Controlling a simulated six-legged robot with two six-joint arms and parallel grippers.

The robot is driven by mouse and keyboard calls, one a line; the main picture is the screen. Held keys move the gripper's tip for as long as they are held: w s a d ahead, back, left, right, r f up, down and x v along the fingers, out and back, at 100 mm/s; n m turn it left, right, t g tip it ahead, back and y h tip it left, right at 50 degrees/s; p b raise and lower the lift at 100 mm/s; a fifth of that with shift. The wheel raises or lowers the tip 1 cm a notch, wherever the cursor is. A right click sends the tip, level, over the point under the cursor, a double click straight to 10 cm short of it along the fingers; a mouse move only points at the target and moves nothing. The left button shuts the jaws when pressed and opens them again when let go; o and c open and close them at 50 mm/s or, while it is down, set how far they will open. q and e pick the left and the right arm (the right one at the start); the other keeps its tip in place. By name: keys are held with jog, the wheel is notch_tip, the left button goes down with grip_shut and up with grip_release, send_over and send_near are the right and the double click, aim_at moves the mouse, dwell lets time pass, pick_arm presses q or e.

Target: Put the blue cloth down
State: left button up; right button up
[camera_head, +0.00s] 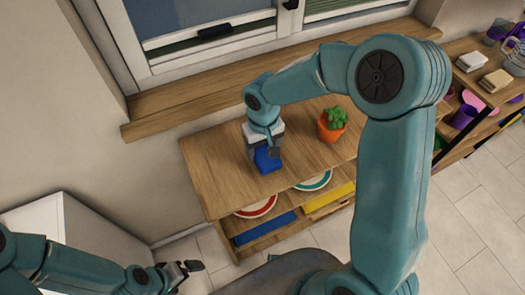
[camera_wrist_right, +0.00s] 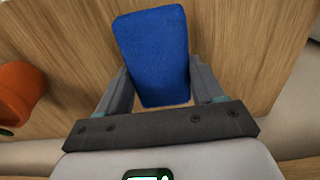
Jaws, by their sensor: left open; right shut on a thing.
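The blue cloth (camera_head: 267,161) is a small folded block at the top surface of the wooden shelf unit (camera_head: 215,170). My right gripper (camera_head: 264,150) points down from above and is shut on it. In the right wrist view the blue cloth (camera_wrist_right: 152,50) sits between the two fingers of my right gripper (camera_wrist_right: 158,82), with wood behind it. I cannot tell whether its underside touches the wood. My left gripper (camera_head: 186,268) is open and empty at the lower left, well away from the cloth.
A plant in an orange pot (camera_head: 332,125) stands on the shelf top, right of the cloth. Plates (camera_head: 257,208) and a yellow item (camera_head: 328,199) lie on the shelves below. A window sill (camera_head: 190,108) runs behind. The shelf top left of the cloth is clear.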

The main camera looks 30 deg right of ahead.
aim_at(264, 150)
jog(key=shift+f, duration=1.35)
jog(key=o, duration=0.9)
jog(key=shift+o, duration=0.2)
notch_tip(264, 150, up, 12)
jog(key=shift+r, duration=0.2)
jog(key=shift+s+d+f, duration=0.1)
jog(key=shift+s, duration=0.05)
